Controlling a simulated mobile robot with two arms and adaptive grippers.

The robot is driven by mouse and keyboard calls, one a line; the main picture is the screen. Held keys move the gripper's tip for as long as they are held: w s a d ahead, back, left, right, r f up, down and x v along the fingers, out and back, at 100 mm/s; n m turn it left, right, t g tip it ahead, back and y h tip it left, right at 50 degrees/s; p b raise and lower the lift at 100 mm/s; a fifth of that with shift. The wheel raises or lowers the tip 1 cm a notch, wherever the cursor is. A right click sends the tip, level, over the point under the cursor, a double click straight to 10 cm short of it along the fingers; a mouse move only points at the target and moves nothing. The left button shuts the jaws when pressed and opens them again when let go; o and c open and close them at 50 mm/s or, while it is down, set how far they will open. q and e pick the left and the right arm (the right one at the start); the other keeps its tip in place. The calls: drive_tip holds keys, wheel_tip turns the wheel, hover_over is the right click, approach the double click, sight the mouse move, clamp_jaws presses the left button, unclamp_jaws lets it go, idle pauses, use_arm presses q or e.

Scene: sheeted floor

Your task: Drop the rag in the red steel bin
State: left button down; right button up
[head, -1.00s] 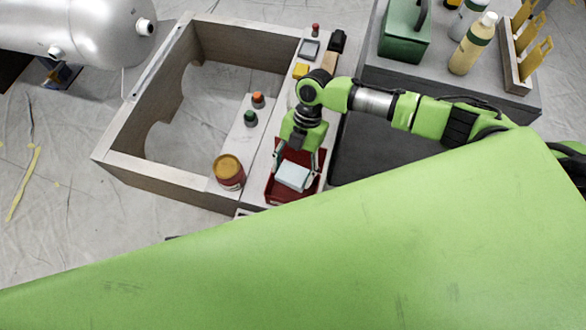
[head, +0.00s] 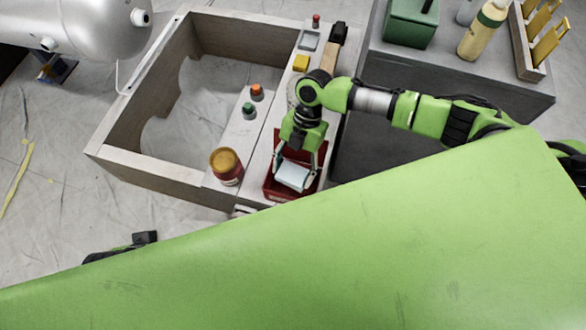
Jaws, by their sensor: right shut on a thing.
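The red steel bin (head: 270,188) stands on the pale bench top, at the front end of its right strip. The rag (head: 293,177) is a pale blue-white folded piece. My right gripper (head: 296,172) points down over the bin and is shut on the rag, with a finger at either side. The rag shows within the bin's outline; I cannot tell if it touches the bottom. A dark piece, probably of my left arm (head: 125,247), shows at the lower left; most of it is hidden behind my green body.
A yellow block (head: 301,62) lies farther back. A grey table (head: 460,85) with a green box (head: 411,22) and bottles is at right.

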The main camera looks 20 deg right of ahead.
drive_tip(key=o, duration=1.1)
drive_tip(key=shift+c, duration=0.2)
drive_tip(key=v, duration=1.2)
drive_tip(key=shift+s, duration=0.1)
